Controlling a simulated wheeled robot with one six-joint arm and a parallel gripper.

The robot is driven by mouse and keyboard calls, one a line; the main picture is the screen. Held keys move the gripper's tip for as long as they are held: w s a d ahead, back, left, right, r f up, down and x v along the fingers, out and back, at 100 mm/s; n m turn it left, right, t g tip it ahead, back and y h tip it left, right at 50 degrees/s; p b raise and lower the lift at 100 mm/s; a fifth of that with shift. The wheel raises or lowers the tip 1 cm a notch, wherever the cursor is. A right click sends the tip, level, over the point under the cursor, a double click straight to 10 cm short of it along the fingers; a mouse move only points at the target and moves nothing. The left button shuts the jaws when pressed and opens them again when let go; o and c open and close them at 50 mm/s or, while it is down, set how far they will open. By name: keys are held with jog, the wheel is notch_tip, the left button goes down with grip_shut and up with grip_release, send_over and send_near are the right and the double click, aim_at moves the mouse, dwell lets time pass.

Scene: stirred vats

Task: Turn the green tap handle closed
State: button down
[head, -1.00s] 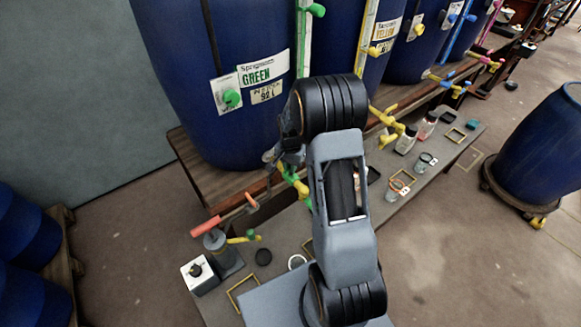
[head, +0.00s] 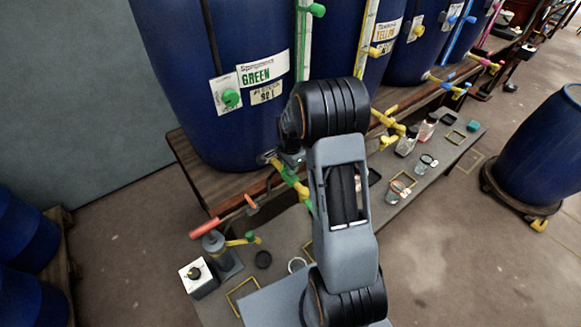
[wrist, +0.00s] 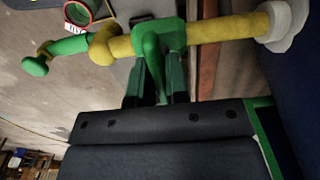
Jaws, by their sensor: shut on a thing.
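The green-drum tap shows large in the wrist view, with a yellow pipe (wrist: 220,27) running from a pale flange and a green end at the left. Its green handle (wrist: 157,42) hangs from the pipe down between my jaws. My gripper (wrist: 158,85) is shut on this handle; the jaws hide its lower part. In the head view the tap (head: 302,189) juts out below the blue drum marked GREEN (head: 205,120). My gripper (head: 277,160) is beside it there, partly hidden by my arm. The handle's exact angle is hard to tell.
The yellow tap (head: 388,122) is to the right. Jars, including one glass jar (head: 405,145), and square frames lie along the bench.

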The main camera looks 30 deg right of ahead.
dwell(0.3)
jog(key=c, duration=1.1)
grip_release()
notch_tip(320, 180, up, 14)
jog(key=shift+f, duration=0.1)
jog(key=s+a+r+n+t+p, duration=0.1)
jog(key=s+a+r+n, duration=0.2)
jog(key=s+a+n, duration=0.2)
jog(key=s+a+r+n+t+p, duration=0.2)
jog(key=s+a+r+n, duration=0.2)
jog(key=s+n, duration=0.7)
jog(key=shift+s+a+r+t, duration=0.3)
jog(key=shift+s+a, duration=0.4)
jog(key=shift+s, duration=0.7)
